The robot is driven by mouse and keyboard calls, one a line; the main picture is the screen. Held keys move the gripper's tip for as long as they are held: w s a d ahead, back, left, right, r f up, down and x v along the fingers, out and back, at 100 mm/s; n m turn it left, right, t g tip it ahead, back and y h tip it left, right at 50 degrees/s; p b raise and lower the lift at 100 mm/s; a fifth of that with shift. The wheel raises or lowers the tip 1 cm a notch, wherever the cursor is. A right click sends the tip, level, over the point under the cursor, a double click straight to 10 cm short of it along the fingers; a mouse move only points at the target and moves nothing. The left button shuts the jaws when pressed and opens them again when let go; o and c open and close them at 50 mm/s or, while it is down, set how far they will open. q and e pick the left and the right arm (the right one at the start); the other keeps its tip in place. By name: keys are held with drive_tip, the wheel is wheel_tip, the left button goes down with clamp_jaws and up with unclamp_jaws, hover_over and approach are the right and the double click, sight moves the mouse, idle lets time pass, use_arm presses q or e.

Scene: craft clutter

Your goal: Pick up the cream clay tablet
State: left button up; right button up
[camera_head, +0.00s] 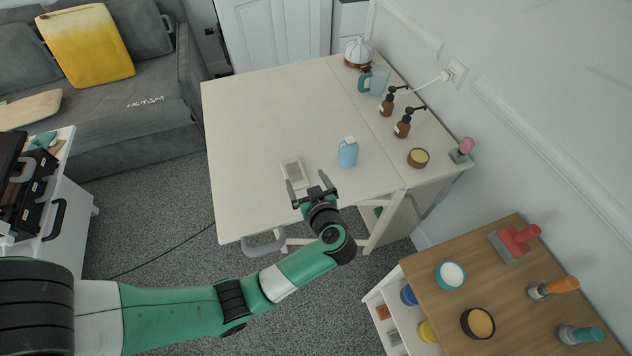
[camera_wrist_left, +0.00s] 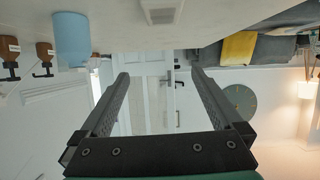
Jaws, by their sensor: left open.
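The cream clay tablet (camera_head: 293,170) is a pale rectangle with a raised rim. It lies flat on the cream table (camera_head: 260,120), near the front edge. In the left wrist view, which is upside down, the tablet (camera_wrist_left: 162,14) shows at the top middle. My left gripper (camera_head: 307,185) is open and empty, just on the near side of the tablet, over the table's front part. In the left wrist view the fingers (camera_wrist_left: 160,76) are wide apart with nothing between them. My right gripper is in neither view.
A light blue bottle (camera_head: 348,153) stands on the table right of the tablet. Brown pump bottles (camera_head: 402,127), a teal-handled cup (camera_head: 374,82) and a round brown tin (camera_head: 418,158) stand along the right side. The table's left half is clear.

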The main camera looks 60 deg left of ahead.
use_arm(q)
drive_tip(key=b, duration=0.3)
approach(295, 176)
drive_tip(key=shift+s+d+r, duration=0.15)
drive_tip(key=shift+d+r, duration=0.7)
drive_tip(key=shift+d+f, duration=0.15)
drive_tip(key=shift+f, duration=0.05)
drive_tip(key=shift+r, duration=0.15)
drive_tip(key=shift+a, duration=0.3)
drive_tip(key=b+x, duration=0.3)
drive_tip(key=x, duration=0.2)
drive_tip(key=shift+a+f, duration=0.3)
drive_tip(key=shift+a, duration=0.2)
drive_tip(key=b+x, duration=0.4)
drive_tip(key=shift+w+a+f, duration=0.2)
drive_tip(key=shift+w+f, duration=0.05)
drive_tip(key=shift+f, duration=0.25)
drive_tip(key=shift+a, duration=0.25)
drive_tip(key=shift+r, duration=0.15)
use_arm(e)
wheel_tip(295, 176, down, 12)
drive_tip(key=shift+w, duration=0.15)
